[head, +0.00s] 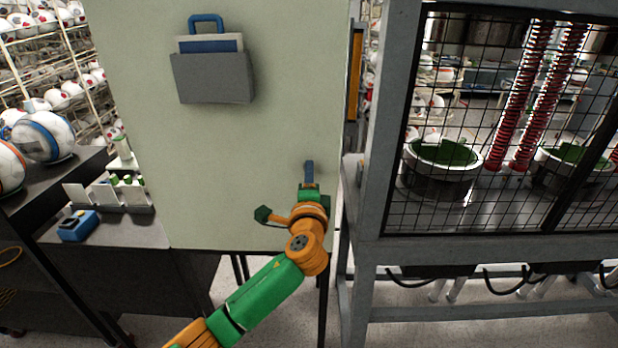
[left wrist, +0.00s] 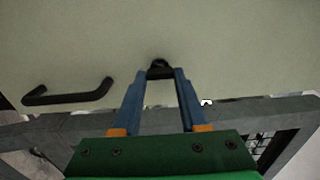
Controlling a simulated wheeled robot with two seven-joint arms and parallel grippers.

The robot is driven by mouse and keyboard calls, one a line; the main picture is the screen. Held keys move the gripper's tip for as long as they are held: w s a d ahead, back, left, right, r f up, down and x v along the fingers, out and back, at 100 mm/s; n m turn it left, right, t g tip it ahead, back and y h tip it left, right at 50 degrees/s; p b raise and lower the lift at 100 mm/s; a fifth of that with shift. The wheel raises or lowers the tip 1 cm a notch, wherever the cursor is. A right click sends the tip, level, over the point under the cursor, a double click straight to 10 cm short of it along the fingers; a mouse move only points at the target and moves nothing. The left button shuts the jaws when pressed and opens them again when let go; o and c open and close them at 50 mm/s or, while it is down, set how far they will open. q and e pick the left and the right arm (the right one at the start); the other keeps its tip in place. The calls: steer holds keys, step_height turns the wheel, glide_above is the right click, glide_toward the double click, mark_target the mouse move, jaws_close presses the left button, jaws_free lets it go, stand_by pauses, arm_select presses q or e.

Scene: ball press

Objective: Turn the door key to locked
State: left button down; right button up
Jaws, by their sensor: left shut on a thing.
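The pale green door panel (head: 225,170) fills the middle of the head view, and its face also fills the upper part of the left wrist view (left wrist: 230,45). My left gripper (head: 309,168) is at the panel's lower right, close to its face. In the left wrist view, my left gripper (left wrist: 160,78) has its fingertips shut on a small dark key (left wrist: 159,66) at the panel. The fingers hide most of the key, so I cannot tell its turn angle. A black bar handle (left wrist: 68,95) sits on the panel left of the fingers. My right gripper is not in view.
A grey holder (head: 212,80) with a blue folder hangs high on the panel. A grey-framed mesh cage (head: 375,150) stands close on the right. A dark bench (head: 105,235) with a blue device (head: 78,226) and racks of balls are on the left.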

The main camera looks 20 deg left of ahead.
arm_select(q)
steer(key=shift+c, duration=2.2)
jaws_free()
steer(key=b+v, duration=0.2)
steer(key=v, duration=0.5)
step_height(320, 180, down, 20)
steer(key=g+h+b, duration=0.2)
steer(key=g, duration=0.3)
steer(key=s+a+f+n+g+h, duration=0.15)
steer(key=s+f, duration=0.25)
steer(key=f, duration=0.4)
steer(key=s+f+n+g+b, duration=0.15)
steer(key=s+f, duration=0.25)
steer(key=f, duration=0.4)
steer(key=s+a+f+n+g+p, duration=0.15)
steer(key=s+f, duration=0.25)
steer(key=f, duration=0.4)
steer(key=s+f+n+g, duration=0.2)
steer(key=s+f, duration=0.3)
steer(key=s, duration=0.5)
steer(key=s+f+n+g+h+b, duration=0.1)
steer(key=s+f+n+g, duration=0.1)
steer(key=s+f, duration=0.4)
steer(key=s+a+f+n+g+b, duration=0.1)
steer(key=s+f+n+g, duration=0.2)
steer(key=s, duration=1.3)
step_height(320, 180, down, 2)
steer(key=shift+s+f+n, duration=0.2)
steer(key=shift+s+n, duration=0.05)
steer(key=shift+n, duration=0.3)
